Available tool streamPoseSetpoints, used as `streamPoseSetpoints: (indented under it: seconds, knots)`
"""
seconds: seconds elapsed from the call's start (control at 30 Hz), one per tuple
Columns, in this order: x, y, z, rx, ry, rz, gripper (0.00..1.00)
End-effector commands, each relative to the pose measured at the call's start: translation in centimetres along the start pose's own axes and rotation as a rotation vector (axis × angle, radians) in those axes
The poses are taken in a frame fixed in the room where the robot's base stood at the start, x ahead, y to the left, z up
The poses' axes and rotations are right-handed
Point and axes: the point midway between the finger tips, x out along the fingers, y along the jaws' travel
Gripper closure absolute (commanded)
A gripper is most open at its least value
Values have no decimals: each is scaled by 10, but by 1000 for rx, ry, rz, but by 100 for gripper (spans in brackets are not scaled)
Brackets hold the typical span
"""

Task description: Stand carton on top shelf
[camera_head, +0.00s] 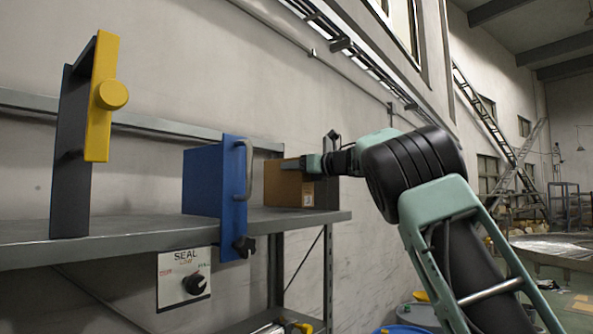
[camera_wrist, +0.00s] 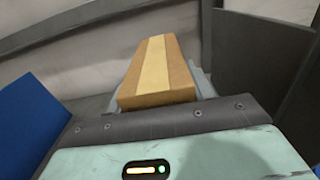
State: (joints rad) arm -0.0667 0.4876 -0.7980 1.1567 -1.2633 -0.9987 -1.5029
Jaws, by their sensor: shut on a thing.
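The brown cardboard carton (camera_head: 283,188) is at the right end of the top shelf (camera_head: 130,238), just behind the blue box in the head view. It looks upright, and its base is at shelf level; I cannot tell whether it bears on the shelf. My gripper (camera_head: 301,164) reaches in from the right and is shut on the carton near its top. In the wrist view the carton (camera_wrist: 157,72), with a pale tape strip along it, lies straight ahead of the gripper. The fingertips are mostly hidden there.
A blue box with a handle (camera_head: 205,182) stands close left of the carton and also shows in the wrist view (camera_wrist: 28,125). A dark stand with a yellow plate (camera_head: 101,95) is farther left. A SEAL dial panel (camera_head: 185,278) hangs below the shelf edge.

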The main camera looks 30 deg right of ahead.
Motion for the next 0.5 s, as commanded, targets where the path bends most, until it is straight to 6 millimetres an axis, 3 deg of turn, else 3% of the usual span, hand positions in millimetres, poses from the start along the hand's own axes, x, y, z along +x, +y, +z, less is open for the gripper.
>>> streamPoseSetpoints:
  seconds: [0.5]
  knots:
    - [0,1,-14,-2,-2,0,81]
